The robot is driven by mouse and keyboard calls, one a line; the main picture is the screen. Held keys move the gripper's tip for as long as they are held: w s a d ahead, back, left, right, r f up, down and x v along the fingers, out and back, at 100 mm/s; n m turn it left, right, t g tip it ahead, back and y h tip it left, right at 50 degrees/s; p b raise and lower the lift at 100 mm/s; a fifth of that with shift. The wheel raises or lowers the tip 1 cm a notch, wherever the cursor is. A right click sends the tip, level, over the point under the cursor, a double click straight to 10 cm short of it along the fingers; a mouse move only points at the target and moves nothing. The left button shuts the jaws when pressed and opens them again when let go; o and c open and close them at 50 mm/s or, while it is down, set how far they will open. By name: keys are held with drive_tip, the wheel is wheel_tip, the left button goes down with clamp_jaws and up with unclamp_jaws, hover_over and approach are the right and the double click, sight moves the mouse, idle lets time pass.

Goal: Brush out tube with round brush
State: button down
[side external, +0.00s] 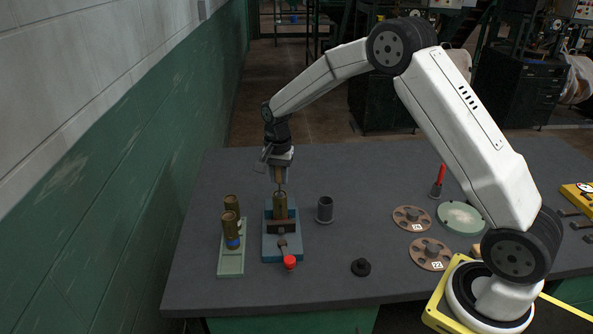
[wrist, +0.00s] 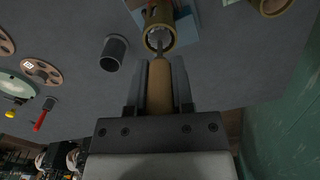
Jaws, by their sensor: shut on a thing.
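My gripper (side external: 279,174) points straight down and is shut on the wooden handle of the round brush (wrist: 160,86). A brass tube (side external: 280,205) stands upright in a blue-green clamp fixture (side external: 271,247) with a red-knobbed lever (side external: 289,262), directly below my gripper. In the wrist view the brush's thin shaft runs to the mouth of the tube (wrist: 159,37), and pale bristles show at or inside the opening. How deep the bristles sit is hard to tell. The tube's lower part is hidden by the clamp.
A pale green rack (side external: 231,262) with brass tubes (side external: 232,231) stands left of the fixture. A dark grey cup (side external: 324,210) stands close on the right. A black knob-like part (side external: 361,267), brown discs (side external: 430,254) and a round pale green dish (side external: 461,217) lie further right. A green wall (side external: 130,190) borders the left.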

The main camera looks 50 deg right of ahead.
drive_tip(key=shift+f, duration=1.45)
drive_tip(key=shift+r, duration=0.1)
drive_tip(key=shift+r, duration=2.15)
drive_tip(key=shift+f, duration=0.1)
drive_tip(key=shift+f, duration=2.15)
drive_tip(key=shift+r, duration=0.1)
drive_tip(key=shift+r, duration=2.15)
drive_tip(key=shift+f, duration=0.1)
